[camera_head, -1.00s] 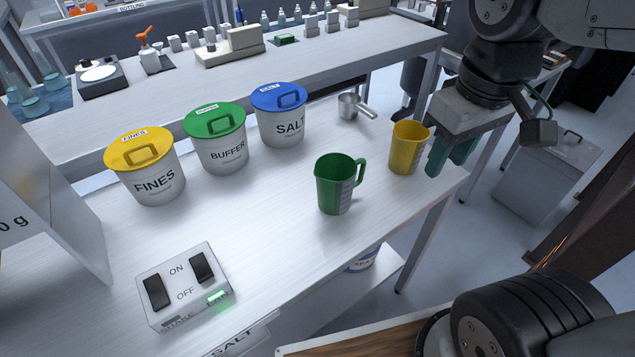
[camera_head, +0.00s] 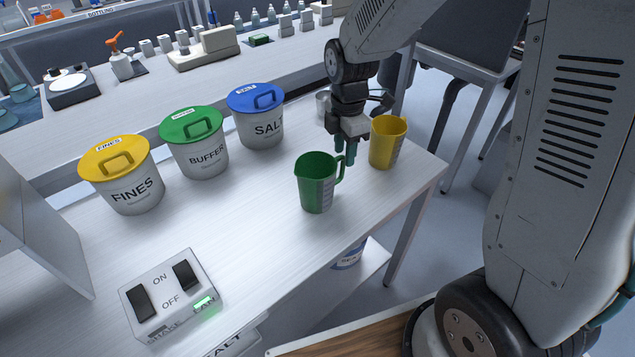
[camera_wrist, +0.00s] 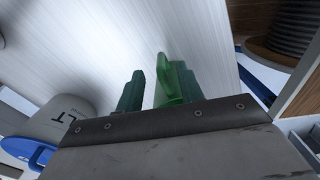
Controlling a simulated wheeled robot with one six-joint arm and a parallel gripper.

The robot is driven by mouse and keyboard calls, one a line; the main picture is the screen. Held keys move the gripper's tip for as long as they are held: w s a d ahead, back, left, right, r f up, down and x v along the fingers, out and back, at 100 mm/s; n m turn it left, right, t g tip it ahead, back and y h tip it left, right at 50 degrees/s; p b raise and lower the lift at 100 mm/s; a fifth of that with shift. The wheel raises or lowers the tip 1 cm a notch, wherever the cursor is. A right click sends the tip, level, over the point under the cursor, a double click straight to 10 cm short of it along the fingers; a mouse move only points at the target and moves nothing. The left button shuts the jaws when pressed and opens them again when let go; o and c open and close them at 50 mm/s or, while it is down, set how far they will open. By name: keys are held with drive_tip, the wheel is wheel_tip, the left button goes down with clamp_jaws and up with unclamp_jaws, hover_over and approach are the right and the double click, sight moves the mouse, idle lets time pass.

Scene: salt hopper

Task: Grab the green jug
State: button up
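The green jug (camera_head: 313,188) stands upright on the white table, its handle on the right side. My gripper (camera_head: 345,157) points down at the handle, beside the jug body and left of the yellow jug (camera_head: 387,145). In the wrist view my gripper (camera_wrist: 156,88) has its two teal fingers apart, and part of the green jug (camera_wrist: 164,68), apparently its handle, shows between them, nearer the right finger. I cannot tell whether a finger touches it. The rest of the jug is mostly hidden in the wrist view.
The yellow jug stands close on the right, near the table edge. FINES (camera_head: 125,183), BUFFER (camera_head: 195,150) and SALT (camera_head: 258,122) tubs line the back. A metal cup (camera_head: 322,102) is partly hidden behind my gripper. A switch box (camera_head: 168,295) sits front left; the table between is clear.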

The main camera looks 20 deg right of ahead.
sight(343, 177)
wheel_tip(343, 177, down, 6)
drive_tip(key=shift+r, duration=0.15)
clamp_jaws()
